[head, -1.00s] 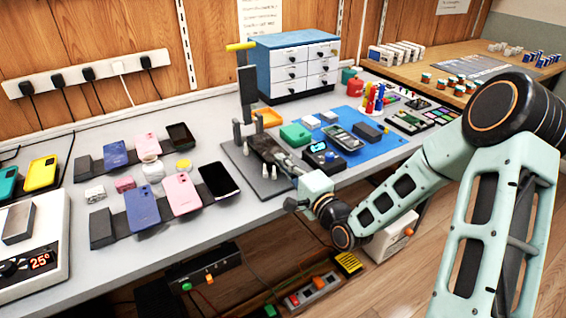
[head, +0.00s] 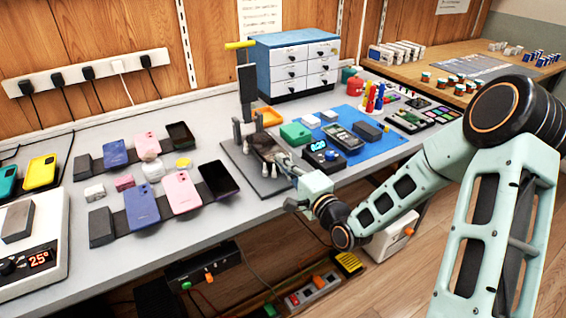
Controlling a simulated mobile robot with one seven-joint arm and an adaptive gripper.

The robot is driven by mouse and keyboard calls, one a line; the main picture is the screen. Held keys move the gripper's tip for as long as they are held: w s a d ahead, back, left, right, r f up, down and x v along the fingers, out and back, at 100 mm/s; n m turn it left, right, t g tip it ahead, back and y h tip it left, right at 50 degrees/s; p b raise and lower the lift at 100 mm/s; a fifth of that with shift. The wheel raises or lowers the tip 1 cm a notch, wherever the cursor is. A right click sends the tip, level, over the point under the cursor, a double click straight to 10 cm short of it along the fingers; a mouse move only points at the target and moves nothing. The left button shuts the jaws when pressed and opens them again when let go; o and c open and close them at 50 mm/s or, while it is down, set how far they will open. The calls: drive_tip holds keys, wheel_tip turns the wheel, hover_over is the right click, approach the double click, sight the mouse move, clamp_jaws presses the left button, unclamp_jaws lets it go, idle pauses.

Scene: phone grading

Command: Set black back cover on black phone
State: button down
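A dark, flat phone-shaped piece (head: 262,146) is at the press, beside its posts. I cannot tell whether it is the black phone, the black back cover, or one over the other. My gripper (head: 283,160) reaches in from the right, low over the press base, with its fingers at the near right end of this dark piece. The fingers are too small and dark to show whether they are open or shut on it. Another black phone (head: 219,180) lies at the right end of the front rack, away from my gripper.
The press (head: 246,95) has a tall column with a yellow handle. Small pale pegs (head: 265,170) stand on its base. A blue mat (head: 372,150) with a meter and tools lies to the right. A drawer cabinet (head: 293,68) stands behind. Phones on racks fill the left side.

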drive_tip(key=shift+s+f, duration=0.1)
drive_tip(key=shift+f, duration=0.35)
drive_tip(key=c, duration=2.1)
unclamp_jaws()
drive_tip(key=shift+f, duration=0.1)
drive_tip(key=o, duration=0.4)
drive_tip(key=shift+r, duration=0.2)
drive_tip(key=shift+f, duration=0.1)
drive_tip(key=o, duration=0.3)
drive_tip(key=shift+r+p, duration=0.45)
drive_tip(key=shift+r, duration=0.05)
drive_tip(key=shift+r, duration=0.1)
